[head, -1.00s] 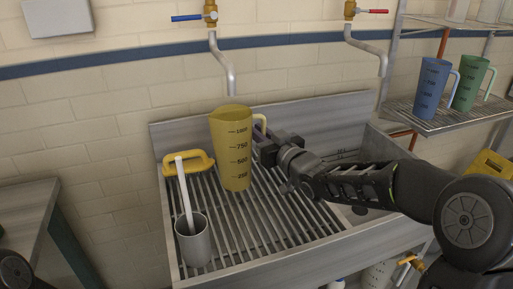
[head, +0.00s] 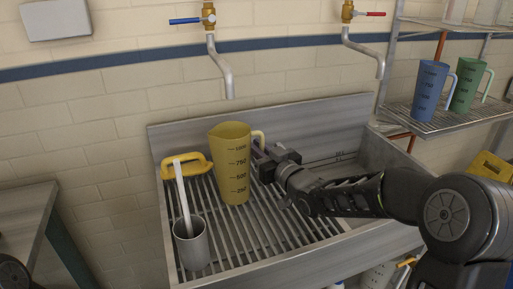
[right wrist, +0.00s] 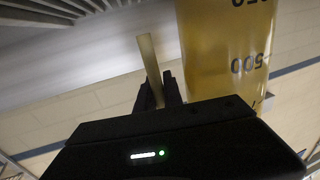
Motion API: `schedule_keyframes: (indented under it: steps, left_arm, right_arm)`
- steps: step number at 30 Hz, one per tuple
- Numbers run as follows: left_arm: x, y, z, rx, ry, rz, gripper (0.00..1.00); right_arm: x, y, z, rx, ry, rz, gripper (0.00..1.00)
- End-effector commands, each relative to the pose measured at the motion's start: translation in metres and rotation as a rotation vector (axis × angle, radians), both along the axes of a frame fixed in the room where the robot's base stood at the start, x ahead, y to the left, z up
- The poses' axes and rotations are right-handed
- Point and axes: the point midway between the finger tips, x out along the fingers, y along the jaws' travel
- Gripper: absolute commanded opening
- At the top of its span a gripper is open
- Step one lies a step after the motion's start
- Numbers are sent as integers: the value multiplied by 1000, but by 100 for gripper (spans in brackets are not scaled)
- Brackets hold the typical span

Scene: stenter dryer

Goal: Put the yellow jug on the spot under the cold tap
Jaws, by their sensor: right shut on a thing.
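The yellow jug (head: 232,168) is upright over the slatted drain rack of the sink, with its handle to the right. My right gripper (head: 262,160) reaches in from the right and is shut on the jug's handle. The right wrist view shows the handle (right wrist: 150,62) between the dark fingers, beside the jug's body (right wrist: 225,50). The cold tap (head: 208,17) has a blue lever, and its spout (head: 222,68) ends above the jug. I cannot tell whether the jug's base touches the slats. No marked spot shows under the jug. My left gripper is out of view.
The red-levered tap (head: 348,12) is at right. Blue (head: 430,90) and green (head: 470,85) jugs stand on a wire shelf. Slats in front are clear.

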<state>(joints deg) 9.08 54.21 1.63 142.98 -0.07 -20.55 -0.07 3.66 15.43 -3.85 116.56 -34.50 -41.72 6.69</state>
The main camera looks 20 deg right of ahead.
Motion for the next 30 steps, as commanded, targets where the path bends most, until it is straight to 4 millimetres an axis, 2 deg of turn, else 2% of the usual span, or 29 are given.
schedule_keyframes:
  steps: [1,9,20,26,30]
  left_arm:
    - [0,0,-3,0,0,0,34]
    - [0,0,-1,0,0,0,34]
    - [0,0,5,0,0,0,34]
    - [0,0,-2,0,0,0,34]
    - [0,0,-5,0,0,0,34]
  right_arm:
    - [0,0,-2,0,0,0,12]
    - [0,0,-1,0,0,0,33]
    - [0,0,4,0,0,0,33]
    - [-24,-8,2,0,0,-2,33]
    - [-52,-16,2,0,-1,-3,33]
